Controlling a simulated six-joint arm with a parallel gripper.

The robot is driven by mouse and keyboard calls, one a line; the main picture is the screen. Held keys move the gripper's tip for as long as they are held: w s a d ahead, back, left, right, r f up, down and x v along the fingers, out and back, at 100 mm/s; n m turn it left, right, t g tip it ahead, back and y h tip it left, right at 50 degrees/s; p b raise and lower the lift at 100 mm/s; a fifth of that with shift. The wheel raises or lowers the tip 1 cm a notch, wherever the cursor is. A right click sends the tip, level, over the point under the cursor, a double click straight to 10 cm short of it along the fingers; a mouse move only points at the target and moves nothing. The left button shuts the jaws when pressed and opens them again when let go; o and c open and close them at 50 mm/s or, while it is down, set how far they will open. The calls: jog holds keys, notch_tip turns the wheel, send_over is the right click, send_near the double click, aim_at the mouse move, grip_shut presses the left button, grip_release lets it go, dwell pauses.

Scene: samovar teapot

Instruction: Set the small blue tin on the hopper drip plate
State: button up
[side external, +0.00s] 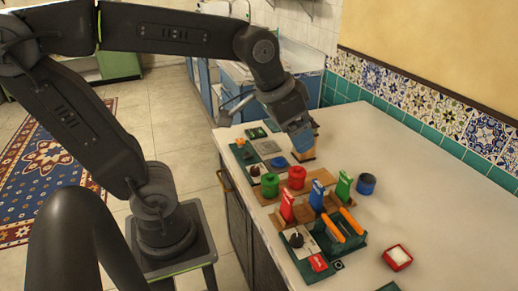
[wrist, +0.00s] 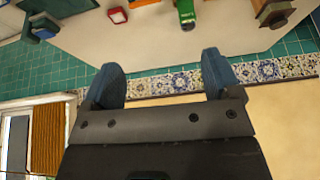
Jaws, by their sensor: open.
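The small blue tin (side external: 366,184), a short round tin with a dark top, stands on the white counter, right of the green packet. My gripper (side external: 304,143) is at the far part of the counter, well behind and left of the tin, near a wood-coloured block-like thing (side external: 305,156). In the wrist view my gripper (wrist: 163,84) has its two fingers wide apart with nothing between them. The hopper drip plate cannot be told for certain; a grey square plate (side external: 268,147) lies on the counter left of my gripper, with a flat blue disc (side external: 277,162) nearby.
A green canister (side external: 270,185) and a red canister (side external: 297,177) stand left of the tin. Red, blue and green packets (side external: 343,185) stand in a wooden rack. Nearer are a green holder with orange handles (side external: 350,221) and a red tray (side external: 397,257).

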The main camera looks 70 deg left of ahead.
jog(key=shift+o, duration=0.3)
jog(key=s+f, duration=0.2)
jog(key=s, duration=0.5)
jog(key=shift+d+f+t, duration=0.3)
jog(key=shift+f+t, duration=0.1)
jog(key=n+g+y, duration=0.2)
jog(key=n+y, duration=0.1)
jog(key=n, duration=0.6)
send_over(361, 192)
jog(key=f, duration=2.3)
jog(key=shift+w+a+f, duration=0.15)
jog(key=shift+w+f, duration=0.1)
jog(key=shift+w, duration=0.1)
jog(key=shift+w+x, duration=0.2)
jog(key=shift+x, duration=2.85)
